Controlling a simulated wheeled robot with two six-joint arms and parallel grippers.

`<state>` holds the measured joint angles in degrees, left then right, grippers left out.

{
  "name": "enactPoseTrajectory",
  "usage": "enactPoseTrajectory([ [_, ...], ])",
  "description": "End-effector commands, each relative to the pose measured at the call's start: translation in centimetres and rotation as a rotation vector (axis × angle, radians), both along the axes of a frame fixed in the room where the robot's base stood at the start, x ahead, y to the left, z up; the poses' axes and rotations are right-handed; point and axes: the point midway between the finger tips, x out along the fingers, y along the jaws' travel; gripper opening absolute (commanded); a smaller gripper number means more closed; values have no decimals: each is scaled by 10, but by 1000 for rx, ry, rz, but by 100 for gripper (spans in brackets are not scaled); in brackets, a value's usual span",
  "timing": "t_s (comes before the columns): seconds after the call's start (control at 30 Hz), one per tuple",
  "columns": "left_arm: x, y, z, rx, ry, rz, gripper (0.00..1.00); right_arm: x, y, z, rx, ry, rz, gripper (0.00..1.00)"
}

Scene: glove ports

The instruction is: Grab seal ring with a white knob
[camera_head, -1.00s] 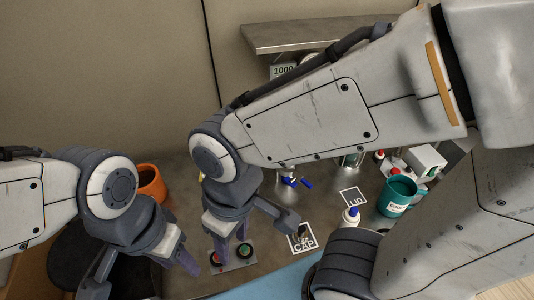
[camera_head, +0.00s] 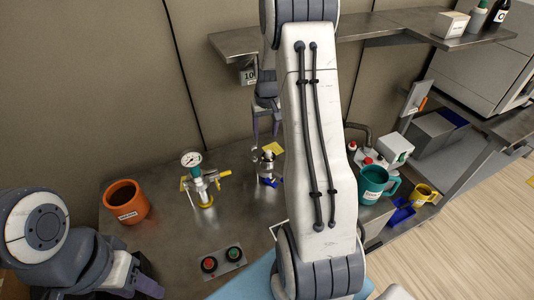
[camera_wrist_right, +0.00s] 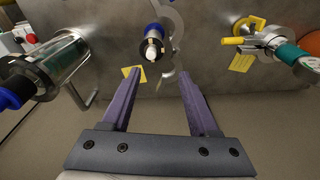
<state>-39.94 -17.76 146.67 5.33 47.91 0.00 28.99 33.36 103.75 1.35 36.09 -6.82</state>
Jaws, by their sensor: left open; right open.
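A small upright piece with a white knob (camera_wrist_right: 152,50) and a blue-and-metal body stands near the middle top of the right wrist view. A pale grey curved band (camera_wrist_right: 174,30) shows beside it; whether the two are one ring is unclear. In the head view a small metal piece (camera_head: 266,163) with blue at its base stands below my right gripper (camera_head: 265,133). My right gripper's fingers also show in the right wrist view (camera_wrist_right: 158,75), spread apart and empty, short of the white knob. My left gripper (camera_head: 145,286) is low at left, partly cut off, apart from these things.
A gauge fitting with yellow handles (camera_head: 203,184) and an orange pot (camera_head: 126,201) stand left. A teal mug (camera_head: 374,184) stands right. A glass vessel (camera_wrist_right: 50,65) is close at left in the wrist view. A shelf (camera_head: 400,30) overhangs behind.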

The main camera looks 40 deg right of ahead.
Motion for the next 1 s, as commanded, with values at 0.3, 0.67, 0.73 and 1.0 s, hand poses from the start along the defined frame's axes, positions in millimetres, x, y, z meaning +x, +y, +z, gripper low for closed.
enactPoseTrajectory([
  [0.3,0,0,10,0,0,0,50,2,-18,-43,-1,3,-28,61],
  [0.67,0,0,25,0,0,1,50,6,-20,-74,0,4,-27,61],
  [0.73,0,0,30,0,0,1,50,8,-21,-83,-1,4,-26,61],
  [1.0,0,0,35,0,0,2,50,12,-23,-108,-2,-1,-26,61],
])
